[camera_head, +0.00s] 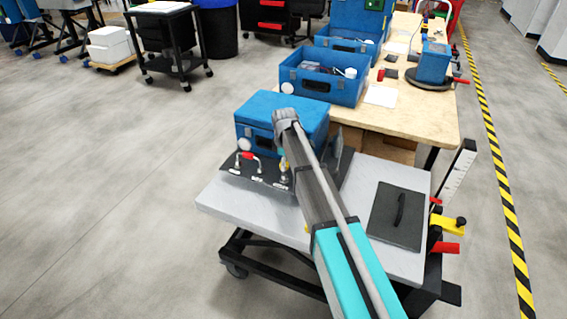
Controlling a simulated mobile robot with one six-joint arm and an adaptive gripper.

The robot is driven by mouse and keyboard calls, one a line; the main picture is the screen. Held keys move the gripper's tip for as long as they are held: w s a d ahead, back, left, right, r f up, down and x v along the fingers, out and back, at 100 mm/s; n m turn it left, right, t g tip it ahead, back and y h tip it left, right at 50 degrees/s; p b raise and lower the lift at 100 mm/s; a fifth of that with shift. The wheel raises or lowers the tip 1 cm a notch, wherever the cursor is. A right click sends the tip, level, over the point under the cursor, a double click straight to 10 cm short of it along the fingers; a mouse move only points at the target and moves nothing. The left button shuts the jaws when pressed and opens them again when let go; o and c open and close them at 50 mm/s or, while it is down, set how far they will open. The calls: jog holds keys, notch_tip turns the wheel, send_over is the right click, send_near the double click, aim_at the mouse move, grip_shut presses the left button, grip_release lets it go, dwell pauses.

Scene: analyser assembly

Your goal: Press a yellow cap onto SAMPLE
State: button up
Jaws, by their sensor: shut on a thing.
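A black panel (262,172) with several metal fittings and small white labels stands on the grey cart top, in front of a blue case. The labels are too small to read, so I cannot tell which fitting is SAMPLE. A silver fitting (237,161) is at the left, with a red handle (250,156) beside it. A fitting at the right (284,167) has a small yellowish part at its top, close beside my arm. I cannot tell whether that is a yellow cap. My arm crosses the view and covers the panel's right side; my gripper is hidden.
The grey cart top (355,185) carries a dark plate with a handle (397,215). Red and yellow parts (447,226) and a white ruler (457,172) are at its right edge. The blue case (262,112) stands behind the panel. A wooden bench (425,112) with open blue cases adjoins.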

jog(key=shift+f+b, duration=1.1)
jog(key=shift+f, duration=0.15)
jog(key=shift+f, duration=0.1)
jog(key=shift+f+n, duration=0.1)
jog(key=shift+n, duration=0.5)
jog(key=shift+f+b, duration=1.05)
jog(key=shift+b, duration=0.15)
jog(key=o, duration=0.8)
jog(key=shift+o, duration=0.2)
jog(key=shift+s+r, duration=0.1)
dwell(0.3)
